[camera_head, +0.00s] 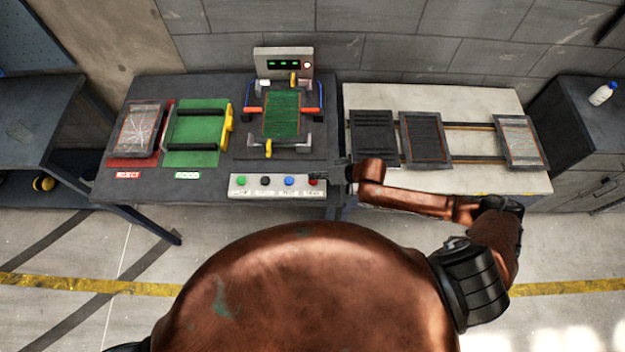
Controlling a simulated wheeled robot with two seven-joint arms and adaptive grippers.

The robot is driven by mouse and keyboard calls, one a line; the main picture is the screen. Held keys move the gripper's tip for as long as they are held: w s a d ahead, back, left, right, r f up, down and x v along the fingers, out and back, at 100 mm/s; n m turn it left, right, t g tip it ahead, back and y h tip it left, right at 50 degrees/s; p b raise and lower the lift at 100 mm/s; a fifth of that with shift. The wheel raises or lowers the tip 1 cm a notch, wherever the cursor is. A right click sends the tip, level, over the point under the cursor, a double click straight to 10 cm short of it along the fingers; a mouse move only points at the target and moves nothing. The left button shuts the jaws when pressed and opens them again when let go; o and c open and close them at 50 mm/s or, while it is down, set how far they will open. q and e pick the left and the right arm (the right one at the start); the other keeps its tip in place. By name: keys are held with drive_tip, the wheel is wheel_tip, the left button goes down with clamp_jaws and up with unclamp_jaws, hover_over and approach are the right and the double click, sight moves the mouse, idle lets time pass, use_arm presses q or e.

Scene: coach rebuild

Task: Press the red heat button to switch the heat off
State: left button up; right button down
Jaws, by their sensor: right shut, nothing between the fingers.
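The red heat button (313,182) is the rightmost on a white button panel (277,194) at the front edge of the dark table. It is partly covered by the fingertips of my right gripper (321,176). The right gripper is shut and empty, and its arm reaches in from the right. Its tips are over or at the button; whether they touch it I cannot tell. Green, black and blue buttons sit in a row to the left on the same panel. My left gripper is not in view.
Behind the panel stands a test fixture (320,112) with a green board and a display with green marks. A green tray (196,155) and a board on a red mat (133,163) lie left. A pale bench (480,179) with several dark panels is right.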

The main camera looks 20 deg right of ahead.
sight(315, 181)
drive_tip(key=shift+f, duration=0.2)
drive_tip(key=shift+f, duration=0.2)
drive_tip(key=shift+f, duration=0.5)
idle(1.0)
drive_tip(key=shift+s+r, duration=0.1)
drive_tip(key=shift+r+p, duration=0.8)
drive_tip(key=shift+p, duration=0.4)
wheel_tip(315, 181, up, 5)
drive_tip(key=p, duration=0.5)
drive_tip(key=shift+r, duration=0.1)
